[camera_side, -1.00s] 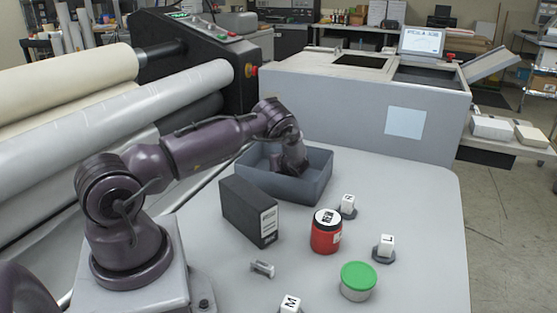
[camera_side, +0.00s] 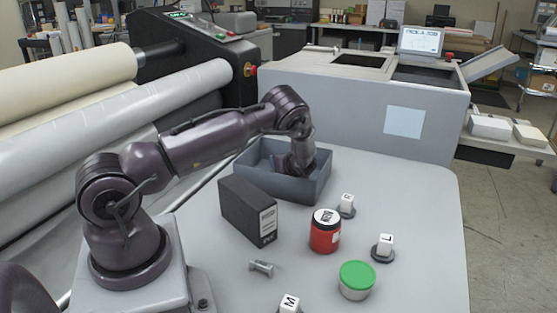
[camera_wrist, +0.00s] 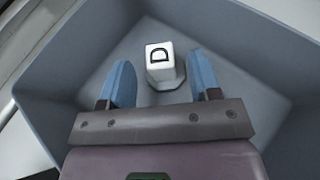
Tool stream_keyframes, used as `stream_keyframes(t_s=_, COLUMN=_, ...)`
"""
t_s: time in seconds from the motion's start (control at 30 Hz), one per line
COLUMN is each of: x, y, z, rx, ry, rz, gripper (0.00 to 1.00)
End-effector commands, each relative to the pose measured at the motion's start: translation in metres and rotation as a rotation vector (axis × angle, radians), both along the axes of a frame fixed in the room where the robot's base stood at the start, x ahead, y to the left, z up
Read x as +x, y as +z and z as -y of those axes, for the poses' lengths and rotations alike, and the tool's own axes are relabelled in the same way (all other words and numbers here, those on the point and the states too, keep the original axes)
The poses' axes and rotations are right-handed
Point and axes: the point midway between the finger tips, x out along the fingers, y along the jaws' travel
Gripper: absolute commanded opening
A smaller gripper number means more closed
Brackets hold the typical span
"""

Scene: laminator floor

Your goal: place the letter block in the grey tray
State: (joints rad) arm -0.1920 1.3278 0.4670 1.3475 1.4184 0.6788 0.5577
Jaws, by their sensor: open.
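The grey tray (camera_side: 262,183) sits at the back left of the table, and its walls also show around the wrist view (camera_wrist: 75,55). A white letter block marked D (camera_wrist: 160,58) stands on a pale base on the tray floor. My gripper (camera_wrist: 161,80) is open, with one blue finger on each side of the block, and a gap shows at both sides. In the side view my gripper (camera_side: 297,168) is over and partly inside the tray; the near wall hides the block there.
A dark box (camera_side: 247,210) stands just in front of the tray. A red jar (camera_side: 325,232), a green-lidded tub (camera_side: 357,280), a small metal piece (camera_side: 261,268) and other letter blocks, R (camera_side: 347,203), L (camera_side: 385,245) and M (camera_side: 289,304), stand nearer.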

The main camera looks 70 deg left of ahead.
Motion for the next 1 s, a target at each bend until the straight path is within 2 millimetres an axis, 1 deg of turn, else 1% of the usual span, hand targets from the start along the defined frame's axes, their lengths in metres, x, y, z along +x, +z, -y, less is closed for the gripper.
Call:
stream_keyframes(t_s=0.03, x=0.0, y=0.017, z=-0.004, rx=0.006, ry=0.004, rz=0.006, gripper=0.57)
stream_keyframes(t_s=0.1, x=0.0, y=0.031, z=-0.004, rx=0.005, ry=0.004, rz=0.006, gripper=0.57)
stream_keyframes(t_s=0.23, x=0.0, y=0.052, z=-0.004, rx=0.004, ry=0.003, rz=0.004, gripper=0.57)
stream_keyframes(t_s=0.4, x=0.0, y=0.067, z=-0.003, rx=0.0, ry=0.007, rz=0.01, gripper=0.57)
stream_keyframes(t_s=0.47, x=-0.001, y=0.075, z=-0.001, rx=-0.008, ry=0.023, rz=0.036, gripper=0.57)
stream_keyframes(t_s=0.57, x=-0.003, y=0.098, z=0.012, rx=-0.048, ry=0.088, rz=0.144, gripper=0.57)
stream_keyframes(t_s=0.67, x=-0.008, y=0.132, z=0.035, rx=-0.125, ry=0.197, rz=0.322, gripper=0.57)
stream_keyframes(t_s=0.7, x=-0.012, y=0.146, z=0.048, rx=-0.164, ry=0.246, rz=0.4, gripper=0.57)
stream_keyframes(t_s=0.77, x=-0.019, y=0.166, z=0.068, rx=-0.228, ry=0.323, rz=0.514, gripper=0.57)
stream_keyframes(t_s=0.8, x=-0.023, y=0.179, z=0.083, rx=-0.273, ry=0.369, rz=0.586, gripper=0.57)
stream_keyframes(t_s=0.87, x=-0.031, y=0.197, z=0.105, rx=-0.342, ry=0.44, rz=0.688, gripper=0.57)
stream_keyframes(t_s=0.9, x=-0.038, y=0.208, z=0.12, rx=-0.389, ry=0.485, rz=0.75, gripper=0.57)
stream_keyframes(t_s=0.97, x=-0.047, y=0.224, z=0.144, rx=-0.464, ry=0.551, rz=0.84, gripper=0.57)
stream_keyframes(t_s=1.0, x=-0.055, y=0.235, z=0.16, rx=-0.515, ry=0.595, rz=0.894, gripper=0.57)
